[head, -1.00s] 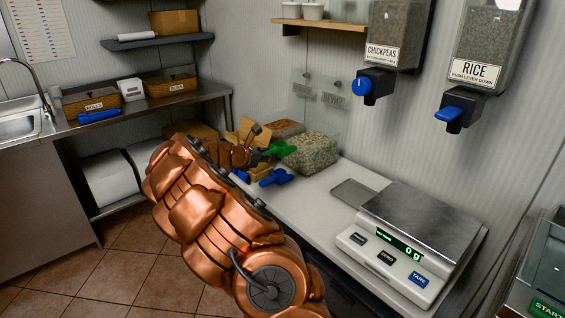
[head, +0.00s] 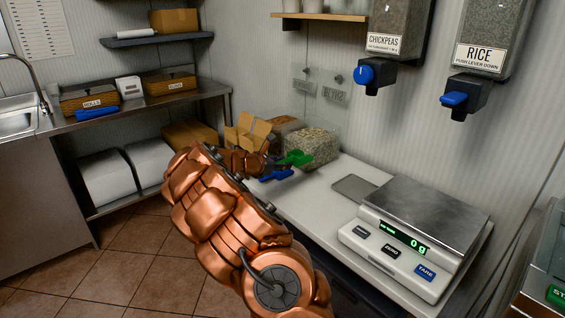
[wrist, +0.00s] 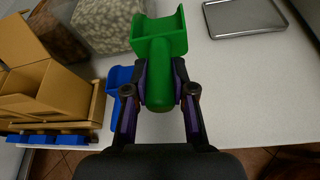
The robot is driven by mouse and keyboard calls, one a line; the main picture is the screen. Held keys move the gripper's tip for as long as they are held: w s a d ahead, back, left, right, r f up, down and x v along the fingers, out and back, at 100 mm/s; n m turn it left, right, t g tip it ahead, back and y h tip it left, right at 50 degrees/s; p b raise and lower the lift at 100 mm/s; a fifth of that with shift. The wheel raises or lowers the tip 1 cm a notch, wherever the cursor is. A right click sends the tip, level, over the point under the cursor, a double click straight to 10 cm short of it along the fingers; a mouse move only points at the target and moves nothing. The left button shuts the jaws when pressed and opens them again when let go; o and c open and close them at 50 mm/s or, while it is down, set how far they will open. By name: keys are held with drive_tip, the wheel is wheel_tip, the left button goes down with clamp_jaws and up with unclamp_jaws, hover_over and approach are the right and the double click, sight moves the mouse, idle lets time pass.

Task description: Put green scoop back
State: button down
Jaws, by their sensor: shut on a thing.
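My gripper (wrist: 160,72) is shut on the handle of the green scoop (wrist: 158,32). In the wrist view the scoop's open bowl points away from my gripper. In the head view the green scoop (head: 297,159) is held in front of a clear bin of pale grain (head: 318,147), overlapping it in the picture. My gripper (head: 282,163) is partly hidden there by my copper arm. A blue scoop (head: 276,176) lies on the white counter, below the green one in the head view. It also shows in the wrist view (wrist: 118,78), left of my gripper.
A second bin with brown contents (head: 285,125) stands behind. An open cardboard-coloured box (head: 247,133) is left of the bins. A grey tray (head: 356,188) and a scale (head: 425,215) reading 0 g stand to the right. Bare counter (head: 320,190) lies between scoop and tray.

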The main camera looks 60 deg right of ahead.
sight(282, 195)
drive_tip(key=shift+f+b, duration=2.95)
drive_tip(key=shift+f, duration=2.05)
drive_tip(key=c, duration=0.9)
unclamp_jaws()
drive_tip(key=shift+a, duration=0.1)
drive_tip(key=v, duration=1.1)
drive_tip(key=shift+a+r, duration=0.15)
drive_tip(key=shift+a, duration=0.25)
